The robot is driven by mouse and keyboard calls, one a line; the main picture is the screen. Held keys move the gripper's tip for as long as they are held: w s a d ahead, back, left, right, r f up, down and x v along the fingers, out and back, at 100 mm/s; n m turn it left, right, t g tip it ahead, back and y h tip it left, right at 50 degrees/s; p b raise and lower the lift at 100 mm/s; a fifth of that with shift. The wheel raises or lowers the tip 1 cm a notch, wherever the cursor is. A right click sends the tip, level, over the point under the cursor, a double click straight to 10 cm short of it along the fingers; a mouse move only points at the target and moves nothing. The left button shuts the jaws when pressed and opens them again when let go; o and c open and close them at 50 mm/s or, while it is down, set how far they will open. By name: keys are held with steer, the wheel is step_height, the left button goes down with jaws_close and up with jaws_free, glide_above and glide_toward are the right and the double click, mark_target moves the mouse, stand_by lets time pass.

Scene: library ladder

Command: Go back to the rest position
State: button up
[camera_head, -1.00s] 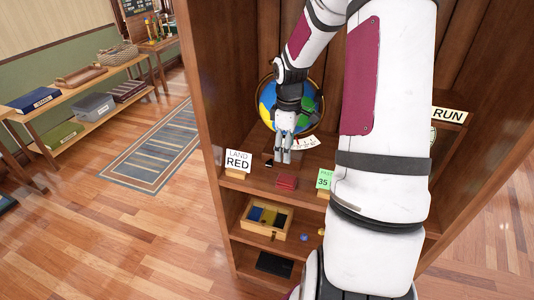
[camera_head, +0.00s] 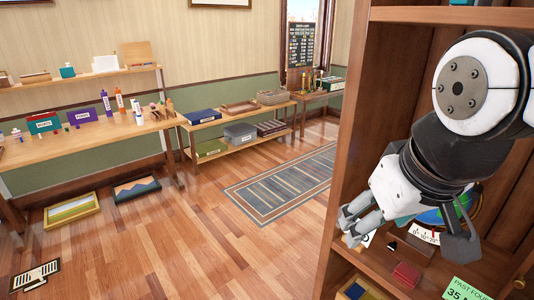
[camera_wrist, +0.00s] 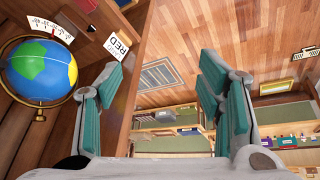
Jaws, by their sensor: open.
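My gripper (camera_head: 408,235) is raised in front of the wooden bookcase (camera_head: 352,130) in the head view. Its two fingers are spread and nothing is between them. In the wrist view my gripper (camera_wrist: 158,85) also shows open and empty, its green-padded fingers apart. The globe (camera_wrist: 42,70) stands on the shelf left of the fingers in the wrist view. In the head view the globe (camera_head: 463,207) is mostly hidden behind my gripper.
A red box (camera_head: 406,274) and a green card (camera_head: 464,290) are on the shelf. Left are a long table (camera_head: 90,135), a low bench (camera_head: 215,122) and a striped rug (camera_head: 280,185). Open floor (camera_head: 190,235) lies between.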

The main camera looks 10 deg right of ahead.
steer(key=shift+s+a+r+t+y, duration=0.1)
steer(key=shift+s+a+t+y, duration=0.1)
steer(key=shift+s+a, duration=0.35)
steer(key=shift+s+a+t+y, duration=0.1)
steer(key=shift+s+a+y, duration=0.15)
steer(key=shift+s, duration=0.4)
stand_by(0.5)
